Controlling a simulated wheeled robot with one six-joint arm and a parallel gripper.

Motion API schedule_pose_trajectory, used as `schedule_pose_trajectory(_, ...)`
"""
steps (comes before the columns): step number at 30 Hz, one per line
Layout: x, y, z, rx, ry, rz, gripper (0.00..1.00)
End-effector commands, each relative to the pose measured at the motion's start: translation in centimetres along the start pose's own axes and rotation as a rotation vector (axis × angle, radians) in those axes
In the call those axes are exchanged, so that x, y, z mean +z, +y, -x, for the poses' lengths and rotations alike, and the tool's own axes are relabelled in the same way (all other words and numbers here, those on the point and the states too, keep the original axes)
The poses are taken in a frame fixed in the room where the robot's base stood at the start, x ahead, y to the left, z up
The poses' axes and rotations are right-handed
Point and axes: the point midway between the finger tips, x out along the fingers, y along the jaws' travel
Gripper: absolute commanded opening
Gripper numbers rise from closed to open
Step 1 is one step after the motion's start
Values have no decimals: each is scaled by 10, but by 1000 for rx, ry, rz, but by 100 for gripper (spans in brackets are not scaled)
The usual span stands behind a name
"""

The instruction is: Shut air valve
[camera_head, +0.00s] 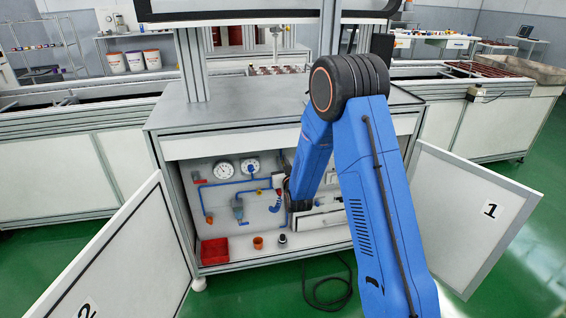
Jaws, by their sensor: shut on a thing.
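The open cabinet holds a back panel with blue air pipes (238,187) and two round white gauges (223,170). My blue arm reaches into the right half of the cabinet. My gripper (284,190) is at the pipework there, shut on a small valve part (278,181) with red and white showing. The wrist hides most of the grip, and the handle's angle cannot be told. A red handle (200,181) at the left of the panel and a yellow fitting (259,191) are apart from the gripper.
Cabinet doors stand open at left (125,262) and right (470,215). A red bin (214,251), an orange cup (258,242) and a small dark-topped item (282,239) stand on the cabinet floor. A black cable (328,290) lies on the green floor.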

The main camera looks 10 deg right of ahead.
Motion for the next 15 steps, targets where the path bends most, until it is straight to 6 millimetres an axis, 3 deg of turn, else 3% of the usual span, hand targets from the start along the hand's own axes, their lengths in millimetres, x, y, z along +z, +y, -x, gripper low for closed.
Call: schedule_pose_trajectory(15,5,-23,0,-2,1,428,0)
